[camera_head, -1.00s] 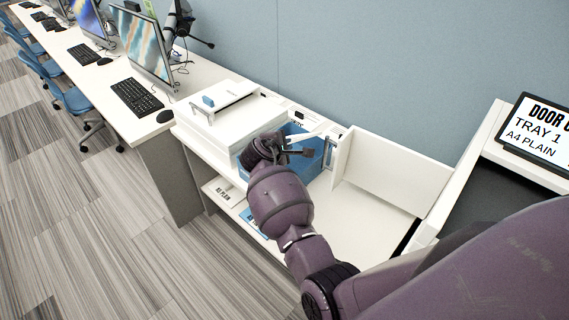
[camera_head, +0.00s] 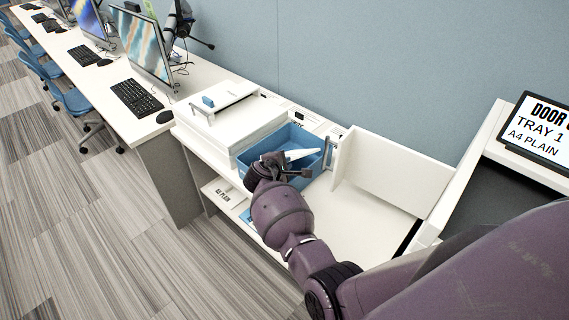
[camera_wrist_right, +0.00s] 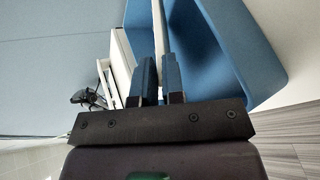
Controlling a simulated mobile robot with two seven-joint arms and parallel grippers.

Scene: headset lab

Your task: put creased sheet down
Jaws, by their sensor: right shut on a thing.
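My right gripper (camera_head: 287,165) is shut on the creased sheet (camera_head: 303,154), a thin white piece seen nearly edge-on. It holds the sheet over the open blue tray (camera_head: 298,135) on the white counter; I cannot tell whether the sheet touches the tray. In the right wrist view the sheet (camera_wrist_right: 159,35) stands as a narrow white strip between the two fingers (camera_wrist_right: 159,80), with the blue tray (camera_wrist_right: 225,45) behind and to its right. My wrist hides the near part of the tray. My left gripper is not in view.
A white printer-like box (camera_head: 232,122) stands just left of the tray. An upright white panel (camera_head: 385,172) stands to the right, with bare counter (camera_head: 350,215) before it. A sign reading "TRAY 1 A4 PLAIN" (camera_head: 540,132) is at the far right.

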